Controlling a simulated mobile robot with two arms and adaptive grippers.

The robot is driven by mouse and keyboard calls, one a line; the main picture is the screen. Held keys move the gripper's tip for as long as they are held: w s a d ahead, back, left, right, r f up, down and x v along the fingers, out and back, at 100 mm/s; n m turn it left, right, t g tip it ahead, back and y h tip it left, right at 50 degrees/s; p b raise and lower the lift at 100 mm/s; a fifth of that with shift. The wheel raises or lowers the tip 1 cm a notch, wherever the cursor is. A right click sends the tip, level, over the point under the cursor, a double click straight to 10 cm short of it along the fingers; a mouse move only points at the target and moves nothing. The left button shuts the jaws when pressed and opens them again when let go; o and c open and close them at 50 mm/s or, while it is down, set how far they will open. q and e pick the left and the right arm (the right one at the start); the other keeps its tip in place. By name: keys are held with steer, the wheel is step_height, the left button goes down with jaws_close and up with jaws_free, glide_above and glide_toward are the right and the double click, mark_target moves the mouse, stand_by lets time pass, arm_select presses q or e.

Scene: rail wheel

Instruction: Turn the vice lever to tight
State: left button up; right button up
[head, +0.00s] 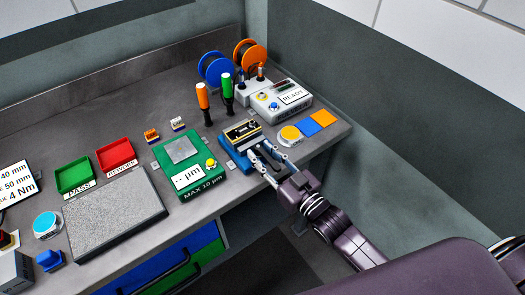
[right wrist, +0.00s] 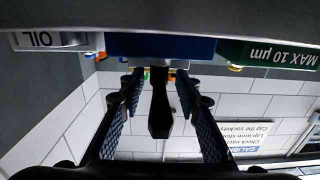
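The blue vice (head: 233,147) with a dark top stands near the table's front edge, right of the green gauge. My right gripper (head: 268,160) is at the vice's front side. In the right wrist view the black vice lever (right wrist: 159,118) points toward the camera, between the two fingers of my right gripper (right wrist: 160,88). The fingers are apart, with a visible gap on each side of the lever. The blue vice body (right wrist: 160,46) shows beyond them. My left gripper is not in view.
The green gauge (head: 186,174) stands close left of the vice. A round yellow button (head: 290,133) and blue and orange pads lie to the right. Green and orange screwdrivers (head: 227,90) stand behind. The floor in front of the table is open.

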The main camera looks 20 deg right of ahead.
steer(key=shift+w, duration=0.2)
steer(key=shift+c, duration=0.2)
jaws_close()
steer(key=shift+s+f, duration=0.1)
